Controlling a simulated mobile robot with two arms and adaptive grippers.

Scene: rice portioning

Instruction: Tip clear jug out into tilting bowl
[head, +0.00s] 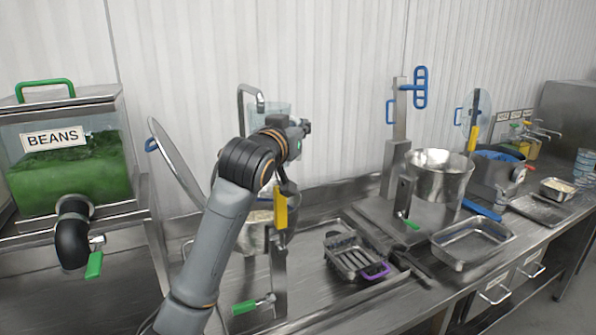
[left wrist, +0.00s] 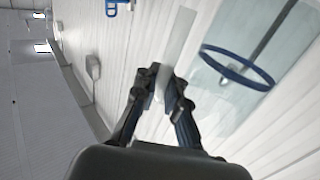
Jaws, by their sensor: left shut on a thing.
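My left gripper (head: 301,128) is raised above the counter, partly hidden by its own wrist. In the left wrist view its fingers (left wrist: 160,88) are shut on a pale part that looks like the handle of the clear jug (left wrist: 222,90). The jug's blue ring shows at the right of that view, and its body is see-through and appears tilted. In the head view a pale bluish clear piece of the jug (head: 270,112) shows behind my wrist. Below my arm is a metal bowl (head: 254,240) with pale contents, partly hidden by my arm. Another metal bowl (head: 438,176) sits on a stand to the right.
A beans dispenser (head: 70,160) with a green lever stands at left. A slotted tray with a purple handle (head: 352,258) and an empty metal pan (head: 472,243) lie on the counter. Further right are a metal container with a blue rim (head: 494,172) and taps.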

